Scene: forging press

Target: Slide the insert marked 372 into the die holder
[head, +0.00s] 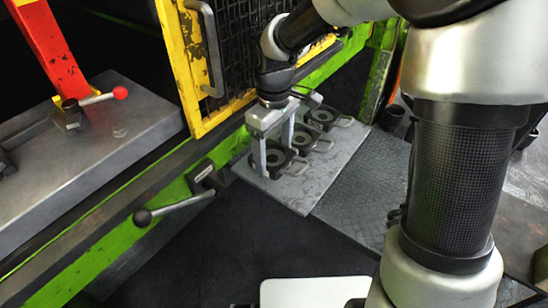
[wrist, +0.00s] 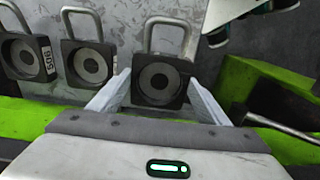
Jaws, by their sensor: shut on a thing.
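Several dark square inserts with round grey centres and metal loop handles stand in a row on a grey plate (head: 322,172). My gripper (head: 273,158) reaches down over the nearest insert (head: 277,160). In the wrist view my gripper's two fingers (wrist: 160,82) stand on either side of the rightmost insert (wrist: 155,97) and are shut on it. No number can be read on this insert. The middle insert (wrist: 86,66) carries a label too unclear to read. I cannot clearly make out the die holder.
The press bed (head: 85,160) at left carries a clamp lever with a red knob (head: 120,92). A black-knobbed lever (head: 170,209) juts from the green frame (head: 105,240). Dark floor lies in front.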

